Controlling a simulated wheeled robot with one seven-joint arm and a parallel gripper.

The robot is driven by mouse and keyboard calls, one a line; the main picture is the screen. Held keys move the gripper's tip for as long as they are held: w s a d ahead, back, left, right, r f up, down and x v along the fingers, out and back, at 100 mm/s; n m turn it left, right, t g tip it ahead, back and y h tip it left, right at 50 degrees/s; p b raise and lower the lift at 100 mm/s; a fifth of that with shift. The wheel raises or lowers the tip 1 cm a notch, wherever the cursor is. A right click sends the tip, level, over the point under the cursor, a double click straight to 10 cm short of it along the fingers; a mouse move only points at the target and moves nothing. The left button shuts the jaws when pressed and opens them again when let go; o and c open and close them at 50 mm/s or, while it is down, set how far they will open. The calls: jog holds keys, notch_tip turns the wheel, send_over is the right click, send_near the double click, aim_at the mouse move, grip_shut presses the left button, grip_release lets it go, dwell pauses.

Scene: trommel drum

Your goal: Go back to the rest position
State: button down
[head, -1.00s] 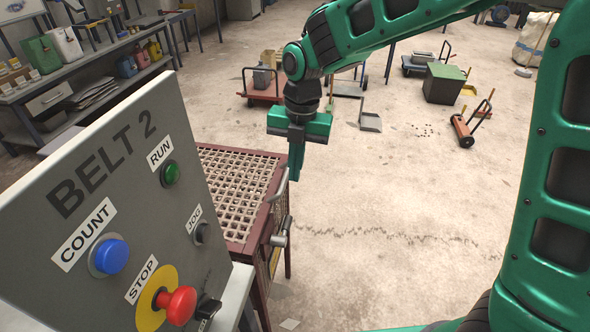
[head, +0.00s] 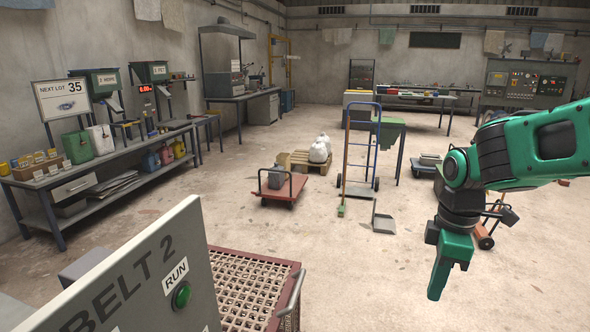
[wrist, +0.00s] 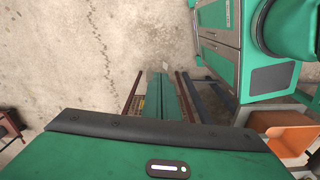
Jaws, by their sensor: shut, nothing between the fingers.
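My gripper (head: 440,280) hangs from my green arm at the right of the head view, fingers pointing down. It is shut and holds nothing. It is clear of the Belt 2 panel and stands over open floor in that view. In the wrist view the closed green fingers (wrist: 168,97) show past the gripper body, with brown rails below them.
The grey Belt 2 panel (head: 150,270) with its green run button (head: 181,296) stands at the lower left. A red-framed mesh cage (head: 250,290) is beside it. A red cart (head: 284,188) and a blue hand truck (head: 362,150) stand farther back.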

jog(key=s+d+m, duration=0.6)
jog(key=s+m, duration=0.3)
jog(key=m, duration=0.1)
jog(key=s+d+m, duration=0.6)
jog(key=s+m, duration=0.3)
jog(key=shift+d+f+m, duration=0.25)
jog(key=shift+f+m, duration=0.15)
jog(key=shift+w+f, duration=0.25)
jog(key=shift+w, duration=0.4)
